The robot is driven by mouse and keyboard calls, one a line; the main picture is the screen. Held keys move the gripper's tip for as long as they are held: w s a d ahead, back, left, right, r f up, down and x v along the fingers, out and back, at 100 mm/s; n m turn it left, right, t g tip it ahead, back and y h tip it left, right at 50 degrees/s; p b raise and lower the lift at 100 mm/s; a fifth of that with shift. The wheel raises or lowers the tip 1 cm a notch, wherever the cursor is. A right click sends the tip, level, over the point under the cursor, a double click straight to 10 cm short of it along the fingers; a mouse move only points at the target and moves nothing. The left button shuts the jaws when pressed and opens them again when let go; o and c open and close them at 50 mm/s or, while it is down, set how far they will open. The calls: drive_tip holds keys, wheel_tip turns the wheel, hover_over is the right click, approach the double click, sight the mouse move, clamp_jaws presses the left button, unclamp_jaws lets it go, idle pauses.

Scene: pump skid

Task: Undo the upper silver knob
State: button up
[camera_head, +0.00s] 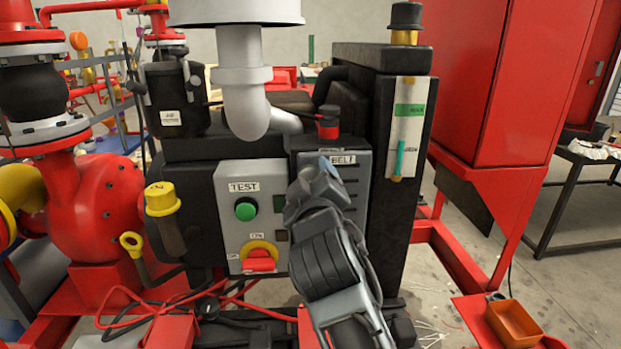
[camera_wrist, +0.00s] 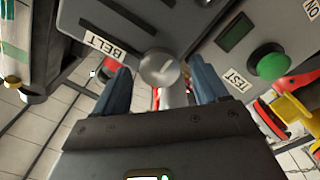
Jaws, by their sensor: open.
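In the head view, my gripper (camera_head: 328,167) is in front of the BELT panel (camera_head: 350,187), and my arm hides the knob there.
A grey control box (camera_head: 233,220) with a green TEST button (camera_head: 245,209) and a red-and-yellow switch (camera_head: 261,257) stands left of my arm. A light grey pipe (camera_head: 241,95) bends down above it. A black column (camera_head: 415,130) with a gauge stands to the right.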

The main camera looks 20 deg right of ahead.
drive_tip(key=c, duration=1.1)
drive_tip(key=shift+o, duration=0.2)
